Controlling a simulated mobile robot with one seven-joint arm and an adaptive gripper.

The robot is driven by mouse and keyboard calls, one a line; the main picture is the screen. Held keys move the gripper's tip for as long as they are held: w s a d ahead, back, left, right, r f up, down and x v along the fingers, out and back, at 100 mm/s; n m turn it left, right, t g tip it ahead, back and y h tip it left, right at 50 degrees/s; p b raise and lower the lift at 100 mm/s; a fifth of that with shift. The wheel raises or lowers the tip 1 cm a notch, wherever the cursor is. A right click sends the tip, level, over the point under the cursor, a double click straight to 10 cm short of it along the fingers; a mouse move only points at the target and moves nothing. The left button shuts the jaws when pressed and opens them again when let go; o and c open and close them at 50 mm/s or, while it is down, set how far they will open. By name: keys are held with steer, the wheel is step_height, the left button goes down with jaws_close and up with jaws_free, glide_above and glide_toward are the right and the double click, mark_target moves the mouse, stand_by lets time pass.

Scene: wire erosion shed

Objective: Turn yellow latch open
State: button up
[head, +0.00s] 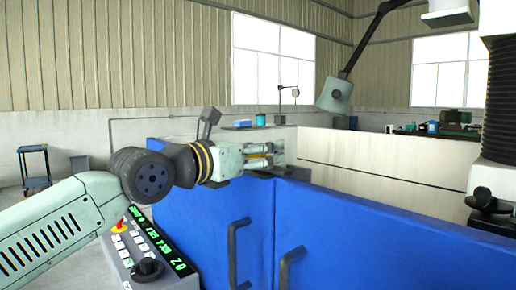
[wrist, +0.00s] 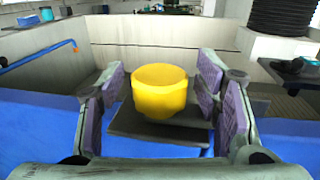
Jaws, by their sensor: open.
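The yellow latch (wrist: 160,92) is a short round knob on a dark flat plate (wrist: 158,130) at the top edge of the blue doors. In the wrist view it stands between the two purple-grey finger pads of my gripper (wrist: 160,95), with gaps visible on both sides. My gripper is open and not closed on the latch. In the head view my gripper (head: 275,155) reaches from the left over the top of the blue doors (head: 225,225). The latch is hidden there behind my fingers.
The blue doors carry two dark handles (head: 236,250). A control panel (head: 148,255) is at lower left. A pale walled tank (head: 375,165) lies beyond the doors. A lamp (head: 335,95) hangs above it, and a dark column (head: 498,100) stands at right.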

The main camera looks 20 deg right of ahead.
steer(key=shift+c, duration=0.2)
jaws_close()
stand_by(0.6)
